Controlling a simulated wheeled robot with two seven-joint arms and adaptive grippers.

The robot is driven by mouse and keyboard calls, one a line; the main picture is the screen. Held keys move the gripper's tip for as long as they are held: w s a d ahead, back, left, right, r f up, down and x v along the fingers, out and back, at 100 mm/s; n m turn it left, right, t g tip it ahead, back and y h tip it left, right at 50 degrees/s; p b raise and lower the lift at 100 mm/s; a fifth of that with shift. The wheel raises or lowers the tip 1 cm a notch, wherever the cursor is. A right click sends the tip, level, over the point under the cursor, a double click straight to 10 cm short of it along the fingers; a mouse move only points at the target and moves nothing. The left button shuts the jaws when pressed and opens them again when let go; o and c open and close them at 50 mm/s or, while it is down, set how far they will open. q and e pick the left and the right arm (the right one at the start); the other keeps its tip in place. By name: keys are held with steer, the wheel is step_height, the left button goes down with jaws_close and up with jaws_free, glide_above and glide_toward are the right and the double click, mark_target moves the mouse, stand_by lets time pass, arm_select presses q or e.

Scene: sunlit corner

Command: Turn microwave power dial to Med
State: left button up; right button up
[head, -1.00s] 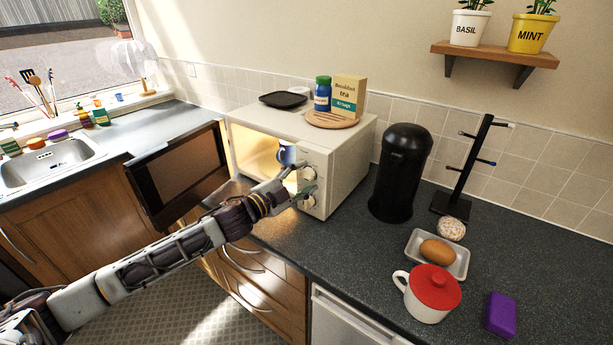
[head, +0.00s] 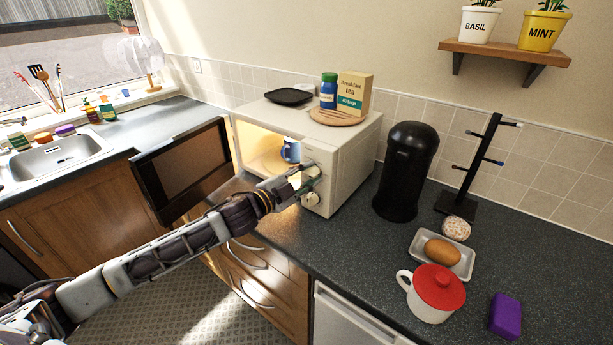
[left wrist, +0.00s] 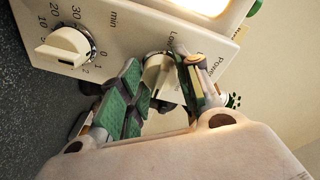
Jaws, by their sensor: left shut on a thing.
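The cream microwave (head: 345,165) stands on the counter with its dark door (head: 182,172) swung open to the left. Its power dial (left wrist: 158,73) is a cream knob beside the printed words "Power" and "Low". My left gripper (left wrist: 158,85) is shut on this dial, with a green-padded finger on each side. In the head view my left gripper (head: 304,180) is at the upper part of the control panel and partly hides the dial. The dial's pointer setting cannot be read. My right gripper is not in view.
The minute timer dial (left wrist: 65,47) is beside the power dial; in the head view it is the lower knob (head: 311,199). A blue mug (head: 290,150) stands in the lit cavity. A black canister (head: 405,170) stands to the right of the microwave.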

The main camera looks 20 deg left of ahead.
arm_select(q)
steer(key=shift+n, duration=0.6)
steer(key=shift+n+p, duration=0.45)
steer(key=shift+n, duration=0.65)
steer(key=shift+d+f+n+t+p, duration=0.1)
steer(key=shift+n+t+p, duration=0.3)
steer(key=shift+n+p, duration=1.35)
steer(key=shift+f+n+t+p, duration=0.1)
steer(key=shift+n+t+p, duration=0.45)
steer(key=shift+n, duration=2.3)
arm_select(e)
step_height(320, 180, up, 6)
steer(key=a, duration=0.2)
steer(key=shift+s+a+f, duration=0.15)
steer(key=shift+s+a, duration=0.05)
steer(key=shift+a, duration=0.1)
arm_select(q)
steer(key=o, duration=1.1)
steer(key=shift+c, duration=0.2)
